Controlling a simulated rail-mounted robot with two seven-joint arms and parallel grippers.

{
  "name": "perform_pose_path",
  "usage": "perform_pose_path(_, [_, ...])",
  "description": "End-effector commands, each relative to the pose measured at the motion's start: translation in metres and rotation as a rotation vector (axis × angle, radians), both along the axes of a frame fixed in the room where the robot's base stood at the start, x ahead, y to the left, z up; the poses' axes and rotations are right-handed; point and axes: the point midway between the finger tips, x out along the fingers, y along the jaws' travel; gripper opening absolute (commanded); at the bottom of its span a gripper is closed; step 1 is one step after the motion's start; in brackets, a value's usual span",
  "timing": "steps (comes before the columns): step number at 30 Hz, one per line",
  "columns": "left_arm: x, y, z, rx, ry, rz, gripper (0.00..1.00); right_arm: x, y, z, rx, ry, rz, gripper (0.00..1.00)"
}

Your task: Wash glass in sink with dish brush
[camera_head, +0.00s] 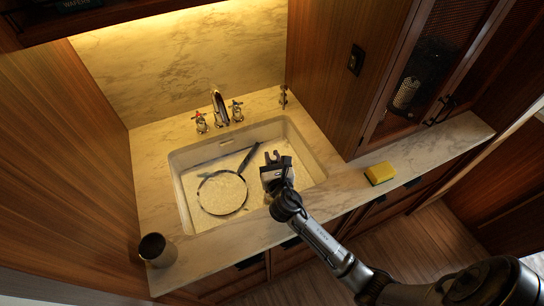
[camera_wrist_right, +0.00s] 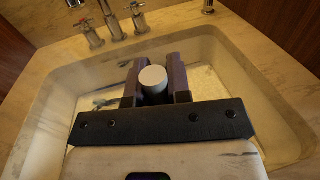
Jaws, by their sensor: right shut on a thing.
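My right gripper (camera_head: 273,163) is over the right part of the sink (camera_head: 176,157). In the right wrist view, its fingers (camera_wrist_right: 156,85) are shut on a pale, round-ended thing (camera_wrist_right: 153,76). Only its end shows, so I cannot tell whether it is the dish brush. A dark, cup-shaped vessel (camera_head: 153,247) stands on the counter at the sink's front left, far from the gripper; I cannot tell whether it is the glass. No brush head is clearly visible. My left gripper is out of view.
A round pan (camera_head: 222,211) with a dark handle (camera_head: 249,158) lies in the sink. The faucet (camera_head: 219,107) stands behind between two knobs. A yellow sponge (camera_head: 380,173) lies on the counter at right. Wooden walls flank the sink. The right counter is mostly clear.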

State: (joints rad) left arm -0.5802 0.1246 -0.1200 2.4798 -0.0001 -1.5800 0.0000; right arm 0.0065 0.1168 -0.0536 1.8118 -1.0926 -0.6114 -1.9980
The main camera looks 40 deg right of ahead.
Motion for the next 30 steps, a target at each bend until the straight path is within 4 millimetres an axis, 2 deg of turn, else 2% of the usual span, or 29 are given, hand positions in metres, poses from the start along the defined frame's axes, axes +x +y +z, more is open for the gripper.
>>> perform_pose_path(3, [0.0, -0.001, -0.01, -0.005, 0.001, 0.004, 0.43, 0.0, 0.0, -0.013, -0.002, 0.001, 0.0, 0.0])
perform_pose_path(18, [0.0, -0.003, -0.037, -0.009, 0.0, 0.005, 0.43, 0.0, 0.0, -0.049, 0.0, 0.0, 0.0, 0.0])
perform_pose_path(30, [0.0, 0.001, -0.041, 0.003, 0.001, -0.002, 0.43, 0.0, 0.0, -0.055, -0.001, 0.0, 0.0, 0.0])
